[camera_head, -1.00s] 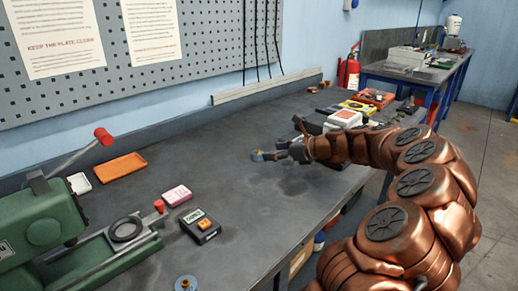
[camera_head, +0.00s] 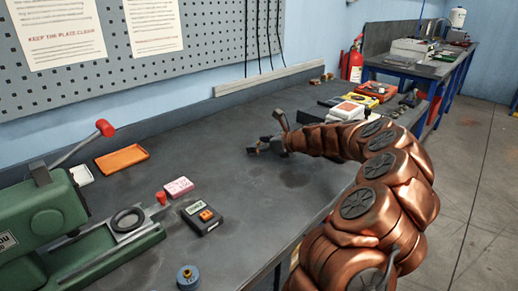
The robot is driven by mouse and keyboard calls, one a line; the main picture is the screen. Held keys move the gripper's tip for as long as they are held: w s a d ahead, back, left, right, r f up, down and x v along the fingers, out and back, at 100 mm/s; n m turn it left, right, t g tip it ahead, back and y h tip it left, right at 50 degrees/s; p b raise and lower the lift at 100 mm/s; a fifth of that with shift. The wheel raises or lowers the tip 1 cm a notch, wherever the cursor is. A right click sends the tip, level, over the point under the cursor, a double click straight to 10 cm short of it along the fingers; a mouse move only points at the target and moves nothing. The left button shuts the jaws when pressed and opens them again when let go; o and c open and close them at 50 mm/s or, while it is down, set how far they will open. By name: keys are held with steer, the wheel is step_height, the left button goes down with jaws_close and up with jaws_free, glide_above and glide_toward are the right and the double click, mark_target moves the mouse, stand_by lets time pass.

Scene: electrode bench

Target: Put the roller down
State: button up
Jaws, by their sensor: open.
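My gripper (camera_head: 268,137) is at the end of the copper-coloured arm, low over the middle of the grey bench (camera_head: 228,208). Its dark fingers are spread, one pointing up and one reaching left. Small brownish and bluish bits show at the left fingertip, too small to tell whether they are part of the finger or a separate piece. I cannot pick out the roller with certainty. A small blue round piece with a brass-coloured top (camera_head: 187,277) stands upright at the bench's near edge, well away from my gripper.
A green machine (camera_head: 42,222) with a red-knobbed lever fills the left. Near it are an orange tray (camera_head: 122,160), a pink box (camera_head: 179,187) and a black meter (camera_head: 201,218). A white box (camera_head: 346,111) and other boxes stand behind my arm. The bench's middle is clear.

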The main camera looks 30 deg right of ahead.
steer(key=shift+c, duration=0.4)
jaws_close()
steer(key=shift+r, duration=0.15)
